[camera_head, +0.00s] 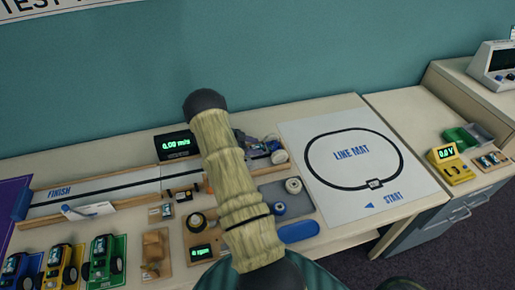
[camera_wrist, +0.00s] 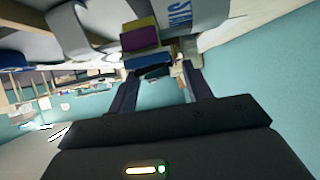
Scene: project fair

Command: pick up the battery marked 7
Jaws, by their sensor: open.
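No battery with a readable 7 shows in either view. In the head view, small blue-and-dark pieces (camera_head: 490,160) lie at the far right beside a yellow meter (camera_head: 450,164) reading about 0.0 V; they may be batteries, but they are too small to read. My gripper (camera_wrist: 158,82) shows in the wrist view with its two dark fingers apart and nothing held between them. It faces out over the room, with purple and green blocks beyond its fingertips. In the head view my arm crosses the middle of the table, and my gripper is not seen.
A line mat (camera_head: 385,190) lies right of my arm. A green tray (camera_head: 460,136) stands behind the meter. Toy cars (camera_head: 103,262), a track marked FINISH (camera_head: 95,187) and a display (camera_head: 176,145) stand left. A drawer unit (camera_head: 465,212) is under the right counter.

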